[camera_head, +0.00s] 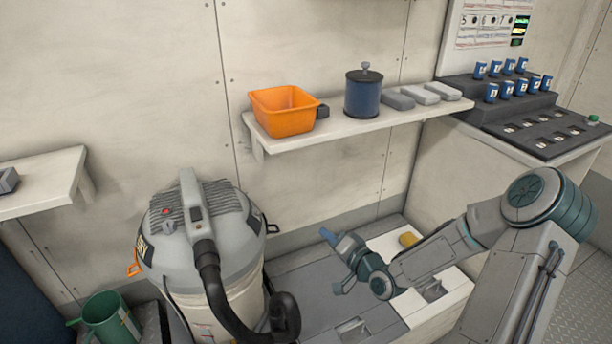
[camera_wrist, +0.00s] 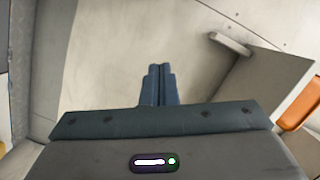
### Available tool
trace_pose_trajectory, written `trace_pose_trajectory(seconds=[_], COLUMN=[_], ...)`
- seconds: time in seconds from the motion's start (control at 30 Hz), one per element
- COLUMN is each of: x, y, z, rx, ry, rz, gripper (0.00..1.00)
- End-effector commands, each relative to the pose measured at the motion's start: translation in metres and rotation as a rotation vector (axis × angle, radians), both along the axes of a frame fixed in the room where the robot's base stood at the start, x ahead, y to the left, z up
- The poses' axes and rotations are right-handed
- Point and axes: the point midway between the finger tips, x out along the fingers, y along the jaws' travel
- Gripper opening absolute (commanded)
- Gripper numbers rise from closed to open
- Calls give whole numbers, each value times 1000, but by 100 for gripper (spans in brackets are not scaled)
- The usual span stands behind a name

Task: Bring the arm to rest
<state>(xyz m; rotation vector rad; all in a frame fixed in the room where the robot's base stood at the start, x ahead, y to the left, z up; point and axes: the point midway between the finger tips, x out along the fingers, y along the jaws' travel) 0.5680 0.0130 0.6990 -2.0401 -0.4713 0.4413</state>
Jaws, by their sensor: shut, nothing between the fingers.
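My gripper (camera_head: 328,236) is at the end of my arm, which reaches in from the right above the low grey and white bench in the head view. Its blue fingers point up and left, between the vacuum cleaner and the white block. In the wrist view the two fingers (camera_wrist: 158,70) lie together, shut, with nothing between them. They face the pale wall and touch nothing that I can make out.
The grey vacuum cleaner (camera_head: 205,235) with its black hose stands left of my gripper. Above is a wall shelf (camera_head: 345,128) with an orange bin (camera_head: 284,110), a blue canister (camera_head: 362,95) and grey blocks. A yellow object (camera_head: 408,239) lies behind my forearm. A green mug (camera_head: 108,318) stands lower left.

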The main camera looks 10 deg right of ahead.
Motion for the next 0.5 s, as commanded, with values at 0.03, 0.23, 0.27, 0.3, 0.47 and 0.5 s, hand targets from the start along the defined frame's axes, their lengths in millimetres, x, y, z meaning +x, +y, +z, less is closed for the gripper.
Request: trace_pose_trajectory(seconds=[0.03,0.23,0.27,0.3,0.47,0.5], x=[0,-5,-7,-10,-25,-30], y=[0,5,5,4,-7,-11], z=[1,5,6,8,24,31], rx=[-6,-182,-229,-299,-574,-635], ry=[2,82,104,136,264,294], rz=[1,36,44,55,83,87], gripper=[0,0,0,0,0,0])
